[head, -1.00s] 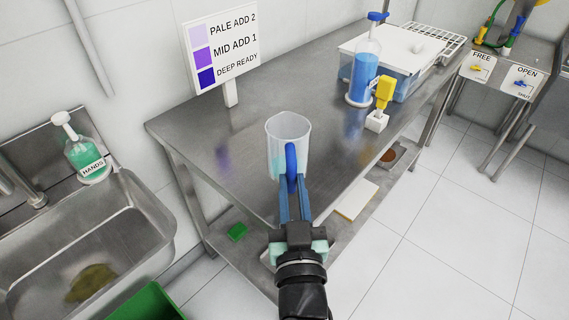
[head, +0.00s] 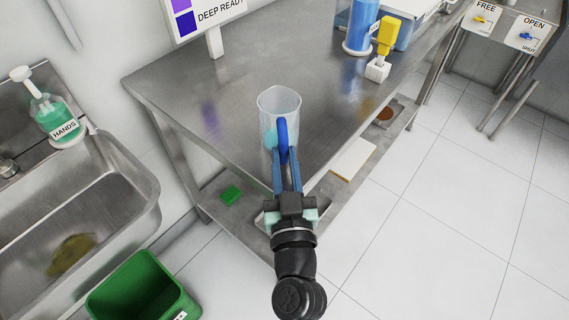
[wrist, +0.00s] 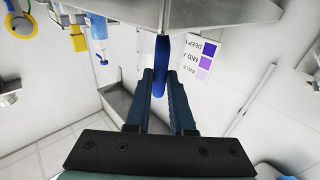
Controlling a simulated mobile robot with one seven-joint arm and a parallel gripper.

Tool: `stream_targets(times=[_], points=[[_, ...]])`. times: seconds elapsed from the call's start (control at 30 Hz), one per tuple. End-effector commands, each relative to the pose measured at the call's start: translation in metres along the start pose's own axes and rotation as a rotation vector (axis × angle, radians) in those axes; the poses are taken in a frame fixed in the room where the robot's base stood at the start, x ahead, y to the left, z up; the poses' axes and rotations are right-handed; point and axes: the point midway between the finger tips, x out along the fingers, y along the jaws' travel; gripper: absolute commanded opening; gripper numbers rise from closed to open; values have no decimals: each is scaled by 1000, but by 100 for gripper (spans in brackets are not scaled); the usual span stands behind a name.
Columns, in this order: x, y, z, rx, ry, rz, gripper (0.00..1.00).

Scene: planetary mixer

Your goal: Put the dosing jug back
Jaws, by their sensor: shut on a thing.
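The dosing jug (head: 280,104) is a clear, translucent cup with a blue handle (head: 283,140). It is upright in the head view, in front of the steel table. My gripper (head: 287,168) is shut on the blue handle, with its two blue fingers on either side. I cannot tell whether the jug's base touches the tabletop.
The steel table (head: 190,85) has free room left of the jug. A blue-filled cylinder (head: 362,25) and a yellow-topped dispenser (head: 383,45) stand farther back. A sink (head: 90,200) with a soap bottle (head: 55,115) and a green bin (head: 140,290) are at left.

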Motion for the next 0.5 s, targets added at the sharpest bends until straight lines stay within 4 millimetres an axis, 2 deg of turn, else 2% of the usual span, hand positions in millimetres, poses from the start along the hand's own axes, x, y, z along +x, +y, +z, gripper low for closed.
stream_targets(times=[0.27,0.3,0.43,0.5], points=[[0,0,0,-1,2,0,0],[0,0,0,-1,0,-1,27],[0,0,0,-1,0,-1,50],[0,0,0,-1,0,-1,51]])
